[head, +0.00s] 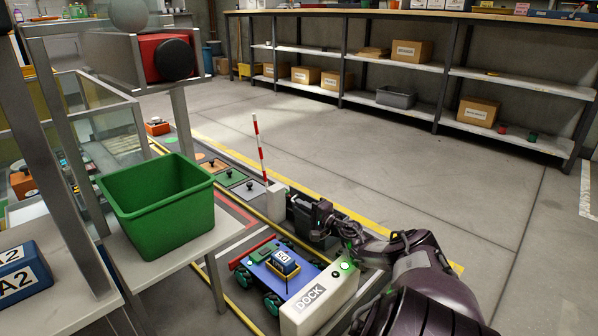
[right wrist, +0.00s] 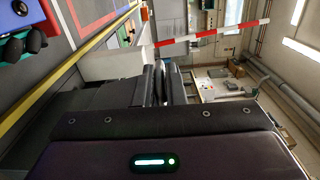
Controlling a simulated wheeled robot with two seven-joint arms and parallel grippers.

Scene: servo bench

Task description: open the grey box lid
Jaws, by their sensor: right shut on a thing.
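A dark grey box (head: 299,214) stands on the floor beside a white barrier post; in the right wrist view its dark side (right wrist: 95,95) fills the left of the picture. My right gripper (head: 320,212) is level at the box's top. In the right wrist view the jaws (right wrist: 160,82) are shut on a thin part that looks like the edge or handle of the grey box lid. The hand hides much of the lid, and I cannot tell whether it is raised. My left gripper is not in view.
The white post (head: 274,200) with its red-and-white pole (head: 259,145) stands close beside the box. A blue cart (head: 283,270) and a white dock (head: 320,298) are in front. A green bin (head: 158,205) stands on a table at left. The floor at right is clear.

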